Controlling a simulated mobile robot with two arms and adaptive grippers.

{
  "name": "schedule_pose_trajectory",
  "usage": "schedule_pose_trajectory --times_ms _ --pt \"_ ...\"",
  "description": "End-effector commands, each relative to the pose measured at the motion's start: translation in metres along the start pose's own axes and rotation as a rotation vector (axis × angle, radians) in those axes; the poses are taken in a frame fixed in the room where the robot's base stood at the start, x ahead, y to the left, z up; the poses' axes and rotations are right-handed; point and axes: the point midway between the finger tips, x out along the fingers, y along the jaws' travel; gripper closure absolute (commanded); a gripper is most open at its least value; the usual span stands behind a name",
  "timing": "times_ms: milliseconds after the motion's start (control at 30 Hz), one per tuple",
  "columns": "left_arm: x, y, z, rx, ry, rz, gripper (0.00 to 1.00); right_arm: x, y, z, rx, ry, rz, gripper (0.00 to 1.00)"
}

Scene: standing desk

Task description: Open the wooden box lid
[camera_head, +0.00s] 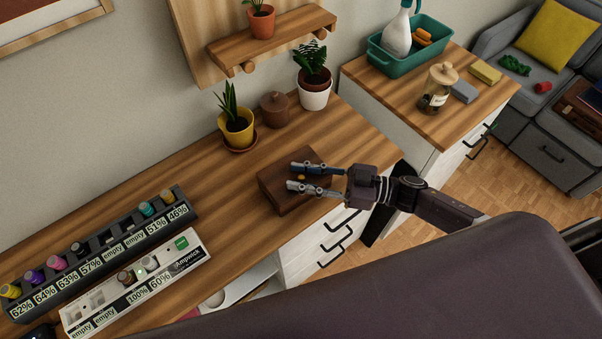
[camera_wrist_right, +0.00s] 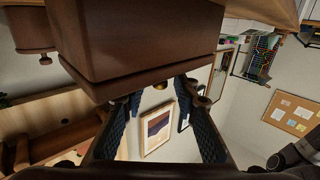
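The dark brown wooden box (camera_head: 273,190) stands near the front edge of the wooden desk top. Its lid (camera_wrist_right: 150,82) looks closed on the box body (camera_wrist_right: 150,35) in the right wrist view, which is upside down. A small brass knob (camera_wrist_right: 160,83) on the lid shows between my fingers; it also shows in the head view (camera_head: 301,177). My right gripper (camera_head: 294,178) reaches in from the right. Its two fingers are spread apart over the box, one on each side of the knob. Contact with the lid cannot be told. My left gripper is not in view.
A yellow plant pot (camera_head: 238,131), a brown lidded jar (camera_head: 274,110) and a white plant pot (camera_head: 315,97) stand behind the box. Bare desk (camera_head: 200,180) lies between.

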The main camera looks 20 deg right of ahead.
Motion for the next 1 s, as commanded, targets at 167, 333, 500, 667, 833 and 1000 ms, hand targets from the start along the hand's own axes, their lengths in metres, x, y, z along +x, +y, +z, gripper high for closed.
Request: schedule_pose_trajectory --times_ms 167,333,500,667,833,1000 --pt "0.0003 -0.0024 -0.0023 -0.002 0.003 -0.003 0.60 0.0001 0.0001 0.0003 0.000 0.000 0.000 0.72" --pt "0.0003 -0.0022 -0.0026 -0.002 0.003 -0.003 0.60 0.0000 0.0001 0.0001 0.000 0.000 0.000 0.89" --pt "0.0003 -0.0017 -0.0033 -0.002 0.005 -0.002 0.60 -0.0001 0.0001 0.0000 0.000 0.000 0.000 1.00" --pt "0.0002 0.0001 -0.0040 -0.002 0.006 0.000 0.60 -0.0002 0.0001 -0.0001 0.000 0.001 0.000 1.00" --pt "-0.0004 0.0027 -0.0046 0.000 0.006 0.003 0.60 -0.0004 0.0008 -0.0007 0.001 -0.001 0.000 1.00" --pt "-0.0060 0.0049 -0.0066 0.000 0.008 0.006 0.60 -0.0024 0.0092 -0.0053 0.017 -0.021 0.000 1.00"
